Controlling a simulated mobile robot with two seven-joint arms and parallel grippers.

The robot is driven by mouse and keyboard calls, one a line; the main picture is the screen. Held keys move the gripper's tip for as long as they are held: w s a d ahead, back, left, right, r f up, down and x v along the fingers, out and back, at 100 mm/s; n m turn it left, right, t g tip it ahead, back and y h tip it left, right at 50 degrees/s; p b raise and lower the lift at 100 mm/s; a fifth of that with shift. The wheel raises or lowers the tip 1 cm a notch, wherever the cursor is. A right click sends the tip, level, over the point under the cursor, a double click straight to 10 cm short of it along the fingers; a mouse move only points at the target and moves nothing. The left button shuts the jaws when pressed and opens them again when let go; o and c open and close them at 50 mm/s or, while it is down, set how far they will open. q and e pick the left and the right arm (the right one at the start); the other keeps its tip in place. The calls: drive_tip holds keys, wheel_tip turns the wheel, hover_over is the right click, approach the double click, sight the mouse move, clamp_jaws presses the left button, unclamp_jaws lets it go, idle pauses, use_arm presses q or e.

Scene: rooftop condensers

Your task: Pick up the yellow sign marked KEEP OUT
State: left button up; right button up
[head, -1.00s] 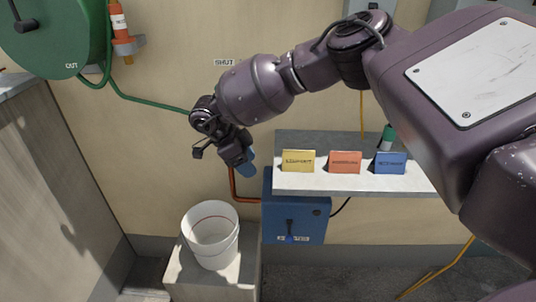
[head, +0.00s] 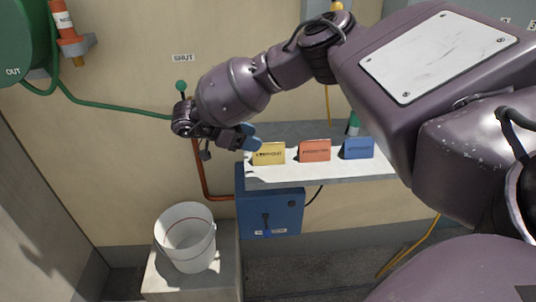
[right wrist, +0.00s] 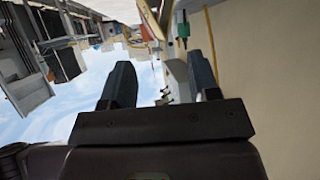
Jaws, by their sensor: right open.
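The yellow sign (head: 268,153) stands at the left end of a pale shelf (head: 345,170) in the head view. Its dark lettering is too small to read surely. My right gripper (head: 251,138) is just left of and above the yellow sign, its blue-grey fingers pointing right. It is open, with nothing between the fingers. In the right wrist view both fingers of the right gripper (right wrist: 160,82) are spread apart, and small dark shapes lie beyond them, too small to identify. My left gripper is not in view.
A red sign (head: 314,150) and a blue sign (head: 358,148) stand to the right on the same shelf. Below are a blue box (head: 285,212) on the wall and a white bucket (head: 185,237) on a block. A green-knobbed lever (head: 181,87) is behind the right wrist.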

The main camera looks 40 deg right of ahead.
sight(267, 143)
drive_tip(key=x, duration=0.4)
drive_tip(key=shift+f+b, duration=0.3)
drive_tip(key=shift+b, duration=0.1)
drive_tip(key=shift+s+d+f, duration=0.1)
drive_tip(key=shift+d+f, duration=0.05)
drive_tip(key=shift+d, duration=0.3)
drive_tip(key=shift+c, duration=0.3)
drive_tip(key=c, duration=1)
